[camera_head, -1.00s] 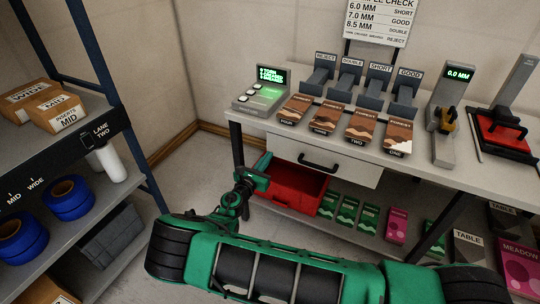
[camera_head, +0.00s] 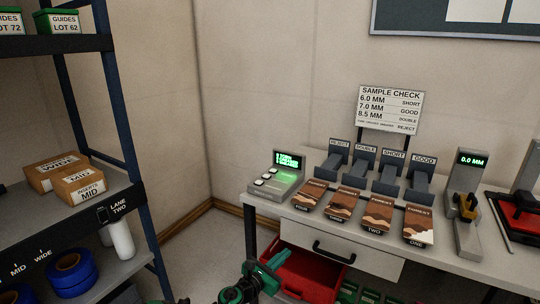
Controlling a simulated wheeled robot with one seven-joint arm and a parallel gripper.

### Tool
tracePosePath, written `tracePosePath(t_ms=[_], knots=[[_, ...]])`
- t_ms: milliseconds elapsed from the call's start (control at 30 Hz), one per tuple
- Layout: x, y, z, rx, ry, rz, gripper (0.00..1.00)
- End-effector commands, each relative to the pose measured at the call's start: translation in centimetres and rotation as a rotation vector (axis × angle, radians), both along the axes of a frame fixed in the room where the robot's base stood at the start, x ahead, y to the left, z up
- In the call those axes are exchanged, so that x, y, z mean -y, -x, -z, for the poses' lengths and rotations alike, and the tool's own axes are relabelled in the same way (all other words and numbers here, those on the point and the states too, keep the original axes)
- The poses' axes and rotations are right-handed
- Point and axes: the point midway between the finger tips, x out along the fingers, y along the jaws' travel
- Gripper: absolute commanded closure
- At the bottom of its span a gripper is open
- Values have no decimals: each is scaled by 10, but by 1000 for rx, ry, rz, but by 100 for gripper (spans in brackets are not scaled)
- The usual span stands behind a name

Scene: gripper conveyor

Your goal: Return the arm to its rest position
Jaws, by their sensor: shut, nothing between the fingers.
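My gripper (camera_head: 271,268) shows at the bottom middle of the head view, green and black. It is shut and empty, in front of the red bin (camera_head: 308,272) under the bench and apart from the bench top. Most of my arm is below the picture's edge, so its pose is mostly hidden.
The bench (camera_head: 343,238) at the right holds a scale with a lit green screen (camera_head: 276,174), several brown packets, labelled slots and a gauge reading 0.0 MM (camera_head: 469,193). A shelf rack (camera_head: 125,135) stands at the left. Some bare floor (camera_head: 195,252) lies between them.

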Motion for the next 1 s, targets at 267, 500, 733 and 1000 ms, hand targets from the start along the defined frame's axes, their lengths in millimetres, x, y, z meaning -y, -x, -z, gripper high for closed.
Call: tracePosePath(t_ms=[267,500,733,1000], knots=[[114,2,-39,28,-324,357,100],[196,27,-69,89,-579,654,100],[261,65,-98,173,-802,931,100],[317,122,-134,296,-1040,1235,100]])
